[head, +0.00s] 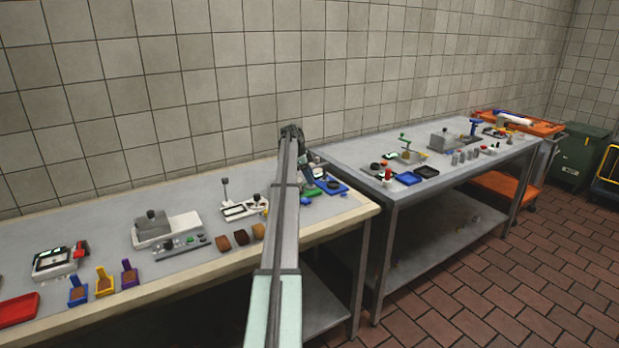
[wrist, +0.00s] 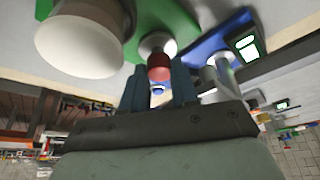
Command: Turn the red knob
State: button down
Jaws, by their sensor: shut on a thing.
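In the wrist view the red knob (wrist: 158,66) sits on a pale round collar on a green base (wrist: 182,18). My gripper (wrist: 158,84) has its two dark fingers on either side of the knob and is shut on it. In the head view my arm reaches over the near table, and my gripper (head: 308,178) is down at the green and blue devices near its right end. The knob itself cannot be made out in the head view.
A large white round part (wrist: 75,45) stands left of the knob, close to my gripper. A blue device (wrist: 212,47) with a small screen is on the right. The near table (head: 190,188) holds several other devices; a second table (head: 350,150) stands to the right.

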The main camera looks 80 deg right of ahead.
jog(key=shift+a+f, duration=0.1)
jog(key=c, duration=0.9)
grip_release()
jog(key=shift+o, duration=0.2)
jog(key=shift+d, duration=0.25)
jog(key=shift+r+n, duration=0.2)
jog(key=shift+n, duration=0.1)
